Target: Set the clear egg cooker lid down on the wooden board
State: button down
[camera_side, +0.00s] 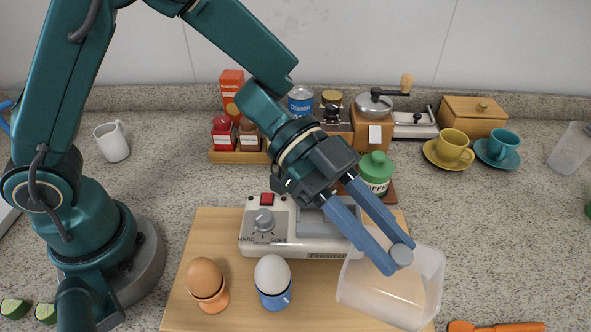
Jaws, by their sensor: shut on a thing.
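The clear egg cooker lid (420,290) is a see-through box shape at the lower right, over the right edge of the wooden board (205,240). My gripper (398,255) reaches down from the upper left. Its blue-grey fingers are shut on the lid at its upper side. The lid looks tilted, and I cannot tell whether it touches the board. The white egg cooker (300,243), with a dial and a red switch, sits on the board left of the lid. My fingers hide part of it.
A brown egg (204,277) in an orange cup and a white egg (272,274) in a blue cup stand at the board's front left. A green-lidded coffee jar (376,172) stands behind. An orange-handled utensil (497,327) lies at the lower right. The right counter is mostly clear.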

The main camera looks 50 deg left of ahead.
jog(key=c, duration=0.6)
grip_release()
jog(key=shift+c, duration=0.2)
jog(key=shift+r, duration=0.1)
